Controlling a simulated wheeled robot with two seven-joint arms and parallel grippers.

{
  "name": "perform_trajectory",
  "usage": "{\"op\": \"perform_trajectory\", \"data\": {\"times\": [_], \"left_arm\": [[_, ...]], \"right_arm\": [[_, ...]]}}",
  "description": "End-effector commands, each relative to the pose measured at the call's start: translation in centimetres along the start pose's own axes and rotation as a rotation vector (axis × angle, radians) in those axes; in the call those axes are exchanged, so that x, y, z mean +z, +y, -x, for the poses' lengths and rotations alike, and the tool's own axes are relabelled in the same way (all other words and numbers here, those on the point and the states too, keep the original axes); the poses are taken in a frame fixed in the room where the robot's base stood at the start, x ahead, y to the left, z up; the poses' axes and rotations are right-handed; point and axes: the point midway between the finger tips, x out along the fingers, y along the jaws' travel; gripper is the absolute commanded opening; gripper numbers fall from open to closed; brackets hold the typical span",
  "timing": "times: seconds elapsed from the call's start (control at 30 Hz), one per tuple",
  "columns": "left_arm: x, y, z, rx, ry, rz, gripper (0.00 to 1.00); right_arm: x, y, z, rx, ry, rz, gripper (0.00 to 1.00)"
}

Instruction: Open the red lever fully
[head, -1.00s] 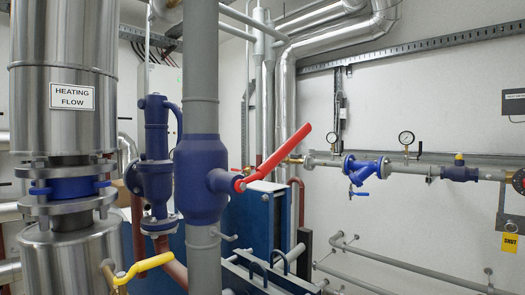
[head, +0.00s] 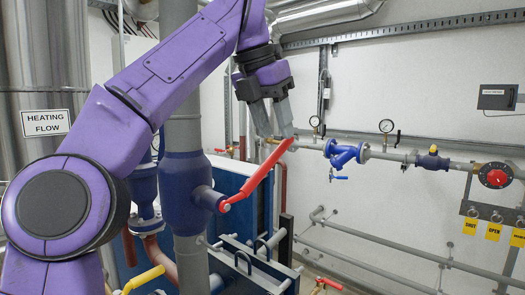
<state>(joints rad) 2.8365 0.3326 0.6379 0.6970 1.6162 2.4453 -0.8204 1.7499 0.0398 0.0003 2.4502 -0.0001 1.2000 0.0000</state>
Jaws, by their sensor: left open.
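The red lever (head: 257,176) sits on the blue valve body (head: 183,190) of a grey vertical pipe. It slants up to the right from its pivot, in the middle of the head view. My left gripper (head: 274,119) comes down from above, its fingers pointing down at the lever's upper end. The fingers are open, and a fingertip overlaps or touches the lever's tip; I cannot tell whether the lever lies between them. My left arm hides much of the left side. My right gripper is not in view.
A yellow lever (head: 143,279) is at the lower left. Behind the red lever stand blue plates of the exchanger (head: 240,178). A wall pipe carries gauges (head: 387,127) and a blue valve (head: 345,152). Yellow tags (head: 493,231) hang at the right. A low grey pipe (head: 385,272) runs along the wall.

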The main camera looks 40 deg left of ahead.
Motion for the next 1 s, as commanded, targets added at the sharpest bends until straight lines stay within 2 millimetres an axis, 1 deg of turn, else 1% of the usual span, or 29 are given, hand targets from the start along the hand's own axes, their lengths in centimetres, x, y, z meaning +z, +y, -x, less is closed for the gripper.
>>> {"op": "perform_trajectory", "data": {"times": [0.03,0.1,0.13,0.17,0.3,0.4,0.5,0.6,0.73,0.97,1.0], "left_arm": [[0.4,1.6,1.0,0.015,-0.007,-0.021,0.44],[0.4,2.7,0.6,0.035,-0.012,-0.048,0.44],[0.3,2.9,0.2,0.038,-0.012,-0.053,0.44],[0.3,3.0,-0.3,0.04,-0.012,-0.056,0.44],[0.2,3.2,-3.6,0.041,-0.011,-0.056,0.44],[0.2,3.3,-5.9,0.042,-0.011,-0.057,0.44],[0.3,3.5,-7.8,0.043,-0.012,-0.055,0.44],[0.4,3.5,-9.0,0.044,-0.012,-0.054,0.44],[0.5,3.6,-9.8,0.045,-0.013,-0.052,0.44],[0.5,3.5,-9.8,0.045,-0.014,-0.052,0.44],[0.5,3.5,-9.8,0.045,-0.014,-0.052,0.34]], "right_arm": [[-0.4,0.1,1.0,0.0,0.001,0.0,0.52],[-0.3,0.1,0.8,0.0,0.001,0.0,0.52],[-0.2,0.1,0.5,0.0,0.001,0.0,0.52],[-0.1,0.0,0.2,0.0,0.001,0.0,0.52],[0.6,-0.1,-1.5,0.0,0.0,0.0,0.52],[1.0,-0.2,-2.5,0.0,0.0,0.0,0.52],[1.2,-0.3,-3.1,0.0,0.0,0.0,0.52],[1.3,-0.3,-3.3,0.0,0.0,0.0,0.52],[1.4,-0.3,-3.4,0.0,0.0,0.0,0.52],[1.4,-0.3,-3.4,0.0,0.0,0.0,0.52],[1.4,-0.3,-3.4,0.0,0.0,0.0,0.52]]}}
